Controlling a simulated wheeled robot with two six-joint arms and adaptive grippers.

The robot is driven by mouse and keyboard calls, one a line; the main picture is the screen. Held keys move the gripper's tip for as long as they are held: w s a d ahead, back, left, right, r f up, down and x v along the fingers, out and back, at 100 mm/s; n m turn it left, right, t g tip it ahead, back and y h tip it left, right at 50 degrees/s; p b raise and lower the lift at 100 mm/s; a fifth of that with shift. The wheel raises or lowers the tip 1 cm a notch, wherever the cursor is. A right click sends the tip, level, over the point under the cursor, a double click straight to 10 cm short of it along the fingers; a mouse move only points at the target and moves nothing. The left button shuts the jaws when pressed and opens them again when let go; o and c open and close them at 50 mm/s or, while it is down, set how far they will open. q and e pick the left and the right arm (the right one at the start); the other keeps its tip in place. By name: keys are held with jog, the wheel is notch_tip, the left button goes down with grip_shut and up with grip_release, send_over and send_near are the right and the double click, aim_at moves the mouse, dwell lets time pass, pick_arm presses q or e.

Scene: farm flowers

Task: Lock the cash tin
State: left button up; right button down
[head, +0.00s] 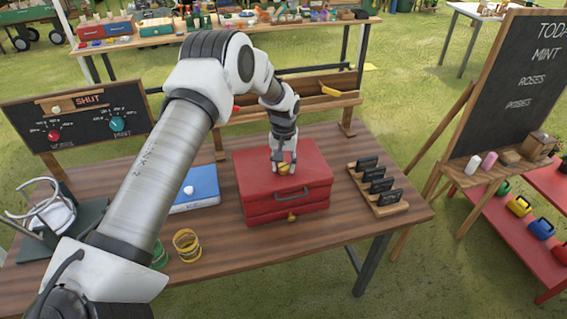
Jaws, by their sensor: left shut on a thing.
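The red cash tin (255,190) stands on the wooden table with its lid down. A dark handle (292,194) is on it, and a small brass piece (292,217) shows low on its front. My left gripper (284,168) points down over the top of the tin. It is shut on a small brass-yellow thing (284,170), mostly hidden between the fingers. I cannot tell whether this thing is fixed to the lid or loose. My right gripper is not in view.
A blue box (197,187) and yellow (187,245) and green (160,255) rings are left of the tin. A wooden rack (383,203) with dark pieces is to its right. A sign board (85,118) with dials stands at the left. Table space in front of the tin is clear.

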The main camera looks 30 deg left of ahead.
pick_arm(q)
jog(key=n, duration=0.3)
jog(key=shift+n+p, duration=0.3)
jog(key=n, duration=0.3)
jog(key=shift+w+n+p, duration=0.1)
jog(key=shift+n+p, duration=0.2)
jog(key=shift+p, duration=0.05)
jog(key=n, duration=0.3)
jog(key=shift+n+p, duration=0.3)
jog(key=shift+p, duration=0.05)
jog(key=shift+n+p, duration=0.3)
jog(key=shift+n, duration=1.3)
jog(key=o, duration=0.9)
jog(key=shift+o, duration=1.3)
jog(key=shift+a, duration=0.1)
